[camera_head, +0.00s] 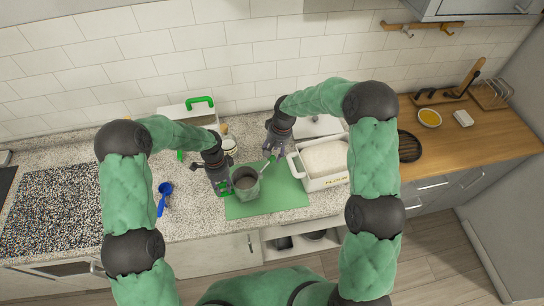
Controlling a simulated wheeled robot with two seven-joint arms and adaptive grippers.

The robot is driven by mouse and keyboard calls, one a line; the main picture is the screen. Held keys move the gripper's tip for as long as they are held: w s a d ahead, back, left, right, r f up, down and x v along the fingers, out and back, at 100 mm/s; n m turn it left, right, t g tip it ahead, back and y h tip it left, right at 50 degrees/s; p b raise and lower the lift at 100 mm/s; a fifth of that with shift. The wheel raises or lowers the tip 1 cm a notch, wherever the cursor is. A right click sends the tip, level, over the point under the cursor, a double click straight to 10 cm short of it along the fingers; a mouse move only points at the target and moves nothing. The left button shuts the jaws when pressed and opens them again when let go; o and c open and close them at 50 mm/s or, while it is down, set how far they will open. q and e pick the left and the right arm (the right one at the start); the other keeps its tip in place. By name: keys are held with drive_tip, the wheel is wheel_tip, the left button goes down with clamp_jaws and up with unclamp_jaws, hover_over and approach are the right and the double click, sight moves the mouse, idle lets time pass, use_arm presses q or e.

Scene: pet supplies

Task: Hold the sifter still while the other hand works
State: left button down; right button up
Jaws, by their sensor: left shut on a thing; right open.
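A grey-green cup-shaped vessel, apparently the sifter (246,189), stands on the green mat (283,197) in the head view. A thin light handle or stick rises from its right side toward the white bin. My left gripper (228,187) is shut on the left side of the sifter. Its fingers are small here and partly hidden. My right gripper (272,153) is open above the back of the mat, behind and right of the sifter and apart from it.
A white bin (325,182) with white contents stands right of the mat. A blue scoop (163,197) lies left on the speckled counter (190,222). A white box with a green handle (200,103) and a small tin (229,146) stand behind. A yellow-filled bowl (429,118) is far right.

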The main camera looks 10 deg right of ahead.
sight(272, 157)
drive_tip(key=shift+a+f, duration=0.15)
drive_tip(key=shift+f, duration=0.75)
drive_tip(key=shift+a+f, duration=0.15)
drive_tip(key=shift+f, duration=0.75)
clamp_jaws()
